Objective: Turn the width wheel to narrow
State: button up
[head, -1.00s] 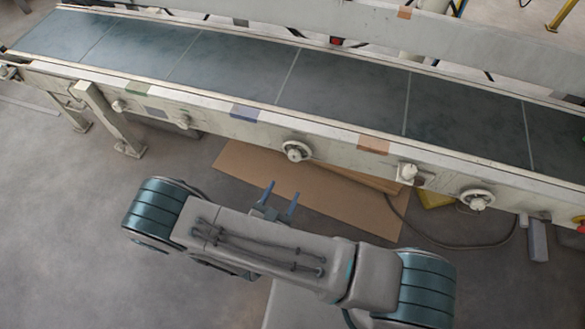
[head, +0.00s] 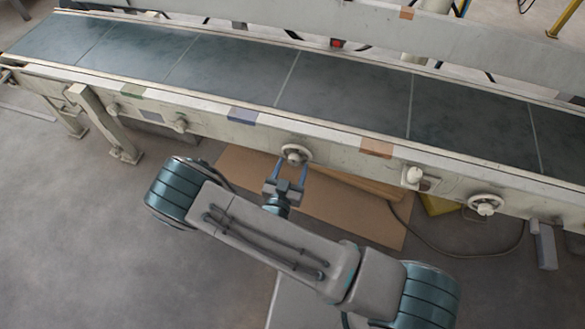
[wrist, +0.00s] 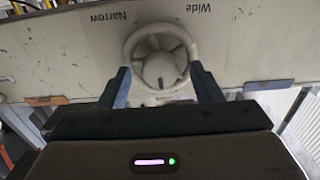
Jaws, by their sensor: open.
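The width wheel (head: 296,153) is a pale round handwheel on the front side of the conveyor. In the wrist view the wheel (wrist: 160,62) faces me, with "Narrow" printed at its upper left and "Wide" at its upper right. A small dark mark shows low on its hub. My gripper (head: 292,168) is open, its blue fingers pointing at the wheel. In the wrist view my gripper (wrist: 160,74) has one finger at each side of the rim's lower half. I cannot tell whether either finger touches it.
Another handwheel (head: 486,204) and a pale knob (head: 413,175) sit further right on the conveyor side. The dark belt (head: 340,92) runs above. Cardboard (head: 345,215) lies on the floor below. Open floor (head: 75,240) is at the left.

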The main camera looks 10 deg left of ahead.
jog(key=shift+w, duration=0.4)
jog(key=c, duration=1)
jog(key=shift+r, duration=0.1)
